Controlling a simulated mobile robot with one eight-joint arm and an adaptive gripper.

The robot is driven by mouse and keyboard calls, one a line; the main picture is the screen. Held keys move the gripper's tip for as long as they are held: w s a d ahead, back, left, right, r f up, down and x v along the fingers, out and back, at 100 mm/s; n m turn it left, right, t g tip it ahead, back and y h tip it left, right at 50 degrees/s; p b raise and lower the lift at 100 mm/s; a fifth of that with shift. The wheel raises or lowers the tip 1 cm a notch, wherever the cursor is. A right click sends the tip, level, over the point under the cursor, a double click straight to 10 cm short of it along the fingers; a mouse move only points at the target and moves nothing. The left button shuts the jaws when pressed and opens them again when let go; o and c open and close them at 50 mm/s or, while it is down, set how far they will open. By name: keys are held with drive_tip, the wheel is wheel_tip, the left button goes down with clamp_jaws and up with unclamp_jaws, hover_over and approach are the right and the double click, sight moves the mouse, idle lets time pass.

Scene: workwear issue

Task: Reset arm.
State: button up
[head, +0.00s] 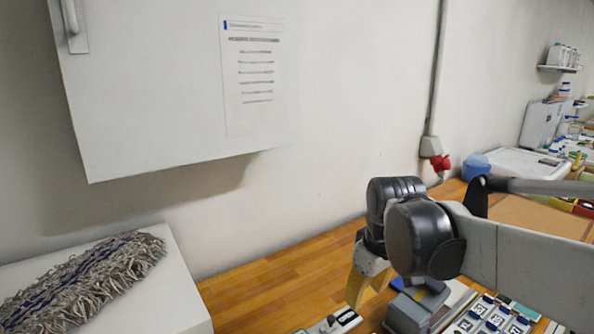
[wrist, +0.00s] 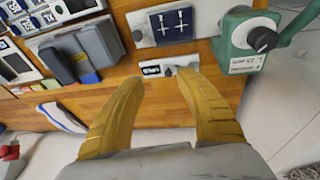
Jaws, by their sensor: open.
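My gripper shows in the wrist view (wrist: 167,90) with its two yellow fingers spread apart and nothing between them. In the head view my gripper (head: 362,285) hangs over the wooden worktop (head: 262,287), below my dark wrist joint, and its fingertips are partly cut off from sight. In the wrist view the fingers point toward a small labelled plate (wrist: 165,67) on the bench edge. I cannot tell how far above the bench they are.
A grey box (head: 405,312) stands close beside my gripper. A green device with a black knob (wrist: 245,42) stands at the right in the wrist view. A mop head (head: 85,282) lies on a white block at left. A white cabinet (head: 150,90) hangs above.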

drive_tip(key=s+d+f+m+t, duration=0.1)
drive_tip(key=s+d+m+t, duration=0.1)
drive_tip(key=s, duration=0.5)
drive_tip(key=s+d+f+m+t, duration=0.2)
drive_tip(key=s+m, duration=0.2)
drive_tip(key=s, duration=0.3)
drive_tip(key=shift+s+d+f+m+b, duration=0.2)
drive_tip(key=shift+s+d+m+b, duration=0.1)
drive_tip(key=shift+d+m+b, duration=0.1)
drive_tip(key=shift+a, duration=0.1)
idle(0.7)
